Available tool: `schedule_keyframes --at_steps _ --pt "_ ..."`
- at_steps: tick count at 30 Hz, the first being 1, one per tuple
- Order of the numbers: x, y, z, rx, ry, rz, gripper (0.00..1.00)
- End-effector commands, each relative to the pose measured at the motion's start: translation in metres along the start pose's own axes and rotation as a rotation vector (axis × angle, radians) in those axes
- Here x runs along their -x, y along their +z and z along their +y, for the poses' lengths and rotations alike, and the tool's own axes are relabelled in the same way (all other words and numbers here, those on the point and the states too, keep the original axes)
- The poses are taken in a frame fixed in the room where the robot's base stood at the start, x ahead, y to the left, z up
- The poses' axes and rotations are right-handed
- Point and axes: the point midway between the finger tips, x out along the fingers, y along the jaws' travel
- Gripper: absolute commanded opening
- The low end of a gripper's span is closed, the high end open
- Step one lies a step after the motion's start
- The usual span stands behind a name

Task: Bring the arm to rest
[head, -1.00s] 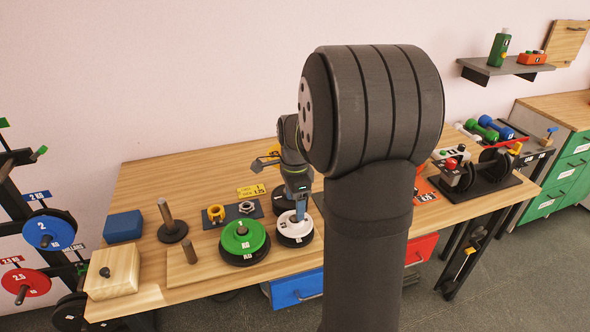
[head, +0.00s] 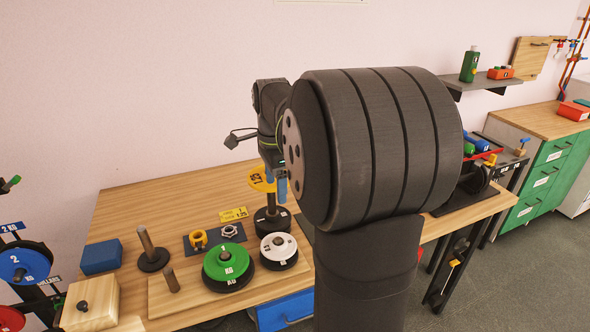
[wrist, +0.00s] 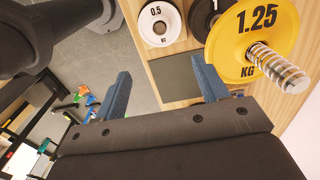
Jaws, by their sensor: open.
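My gripper (head: 275,182) is raised above the back of the table in the head view, partly hidden by my own arm. In the wrist view my gripper (wrist: 163,82) has its two blue fingers wide apart, with nothing between them. A yellow 1.25 kg plate (wrist: 240,62) sits to the right of the fingers there, around a metal post. In the head view this yellow plate (head: 258,183) is beside the fingers, above a dark weight stand. A white 0.5 kg plate (wrist: 147,30) lies beyond the fingers; in the head view the white plate (head: 279,240) rests on a dark disc.
A green plate (head: 226,259) lies on black discs on a wooden board (head: 160,295). A shelf (head: 487,83) hangs at right.

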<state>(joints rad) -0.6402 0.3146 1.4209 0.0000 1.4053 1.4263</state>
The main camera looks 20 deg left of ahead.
Motion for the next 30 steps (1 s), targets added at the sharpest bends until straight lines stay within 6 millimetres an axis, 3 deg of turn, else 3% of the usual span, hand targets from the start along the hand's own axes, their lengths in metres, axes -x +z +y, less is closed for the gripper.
schedule_keyframes --at_steps 6,11,30 --pt "-0.003 0.000 0.000 0.000 0.001 0.000 0.67" --pt "-0.018 0.000 0.000 0.000 0.003 0.000 0.67" --pt "-0.142 0.000 0.001 0.000 0.006 -0.001 0.67"
